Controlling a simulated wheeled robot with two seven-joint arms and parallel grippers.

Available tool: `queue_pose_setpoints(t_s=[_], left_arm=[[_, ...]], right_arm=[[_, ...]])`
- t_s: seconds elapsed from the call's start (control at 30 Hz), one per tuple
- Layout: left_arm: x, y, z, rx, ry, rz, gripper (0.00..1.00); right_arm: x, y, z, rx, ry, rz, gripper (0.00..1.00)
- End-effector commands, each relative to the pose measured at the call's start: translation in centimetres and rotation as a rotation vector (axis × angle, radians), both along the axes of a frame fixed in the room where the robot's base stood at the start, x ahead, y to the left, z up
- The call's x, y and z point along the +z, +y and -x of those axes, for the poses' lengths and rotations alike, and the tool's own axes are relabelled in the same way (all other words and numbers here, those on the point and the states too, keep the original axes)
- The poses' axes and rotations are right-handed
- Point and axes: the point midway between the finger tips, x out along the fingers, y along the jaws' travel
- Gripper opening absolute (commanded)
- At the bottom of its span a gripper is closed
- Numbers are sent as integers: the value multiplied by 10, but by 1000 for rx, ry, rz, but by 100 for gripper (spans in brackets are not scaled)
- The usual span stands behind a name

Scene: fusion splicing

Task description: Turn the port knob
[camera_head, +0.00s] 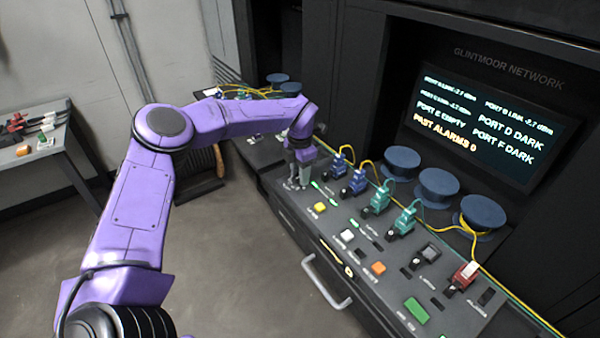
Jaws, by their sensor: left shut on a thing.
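My left arm reaches in from the left, and its gripper (297,182) points down at the far left end of the dark console (330,225). The gripper is shut on a small part there, which looks to be the port knob. The fingers hide nearly all of this part, so its angle cannot be told. The gripper is left of the nearest blue connector (340,160) and apart from it. My right gripper is not in view.
Blue, green and red connectors (466,274) with yellow cables line the console. Blue spools (437,187) stand behind them, below a lit screen (490,115). A drawer handle (326,284) sticks out in front.

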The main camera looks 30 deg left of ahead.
Motion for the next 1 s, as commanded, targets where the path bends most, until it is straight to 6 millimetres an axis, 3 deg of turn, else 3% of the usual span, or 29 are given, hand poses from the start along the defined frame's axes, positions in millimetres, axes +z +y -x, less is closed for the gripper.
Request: queue_pose_setpoints(t_s=[0.07,0.1,0.17,0.2,0.47,0.57,0.9,1.0], left_arm=[[1,0,-1,0,-4,-1,6],[1,0,-1,0,-4,-1,40],[1,0,-1,0,-3,0,59],[1,0,-1,0,-3,0,62],[1,0,0,1,-2,0,62],[10,0,-1,2,-4,1,62],[86,0,-1,2,-6,-1,62],[99,0,-1,1,-4,-1,62]], right_arm=[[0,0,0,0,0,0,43],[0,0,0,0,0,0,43],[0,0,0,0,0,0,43],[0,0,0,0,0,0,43],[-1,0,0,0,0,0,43],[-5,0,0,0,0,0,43],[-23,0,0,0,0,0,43],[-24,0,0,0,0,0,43]])
